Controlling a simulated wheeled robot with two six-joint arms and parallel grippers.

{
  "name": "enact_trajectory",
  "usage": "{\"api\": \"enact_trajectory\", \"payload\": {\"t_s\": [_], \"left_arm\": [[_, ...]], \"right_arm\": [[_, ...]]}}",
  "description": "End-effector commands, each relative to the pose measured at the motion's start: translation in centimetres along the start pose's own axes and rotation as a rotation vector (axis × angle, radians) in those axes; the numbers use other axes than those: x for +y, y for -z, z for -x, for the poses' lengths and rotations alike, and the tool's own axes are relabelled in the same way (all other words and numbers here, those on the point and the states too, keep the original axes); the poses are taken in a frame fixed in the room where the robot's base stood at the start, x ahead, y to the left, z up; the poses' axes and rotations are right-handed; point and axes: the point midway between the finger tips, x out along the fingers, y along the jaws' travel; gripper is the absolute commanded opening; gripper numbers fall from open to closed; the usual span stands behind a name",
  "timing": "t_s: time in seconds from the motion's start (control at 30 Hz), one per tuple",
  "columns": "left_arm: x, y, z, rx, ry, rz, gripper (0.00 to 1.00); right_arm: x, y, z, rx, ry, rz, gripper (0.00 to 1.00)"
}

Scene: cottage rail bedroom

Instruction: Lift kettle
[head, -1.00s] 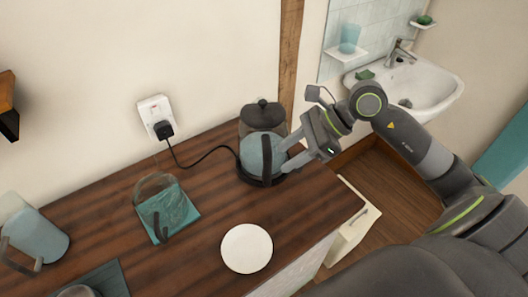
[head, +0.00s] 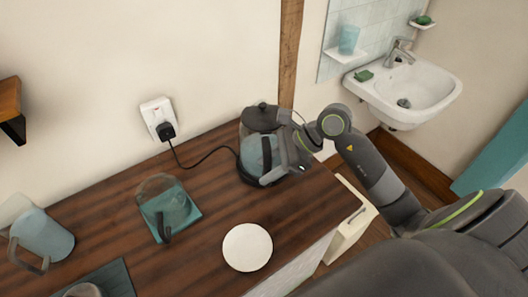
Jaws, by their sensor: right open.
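The kettle (head: 253,153) has a pale blue body and stands on a black base at the back right of the wooden worktop. A black cord runs from its base to the wall socket. My right gripper (head: 273,165) is open at the kettle's right side. My left gripper is not in view.
A white sink (head: 410,92) is at right.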

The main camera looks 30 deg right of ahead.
Motion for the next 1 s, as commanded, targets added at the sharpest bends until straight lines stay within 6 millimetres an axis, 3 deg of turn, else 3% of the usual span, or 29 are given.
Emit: {"api": "enact_trajectory", "payload": {"t_s": [0.33,0.67,1.0], "left_arm": [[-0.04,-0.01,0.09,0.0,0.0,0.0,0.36],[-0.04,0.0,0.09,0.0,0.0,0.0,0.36],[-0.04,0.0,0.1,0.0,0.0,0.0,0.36]], "right_arm": [[0.03,0.04,-0.39,0.001,-0.001,0.0,0.44],[0.03,0.03,-0.37,0.001,-0.001,-0.001,0.01],[0.03,0.02,-0.36,0.001,-0.001,-0.001,0.0]]}}
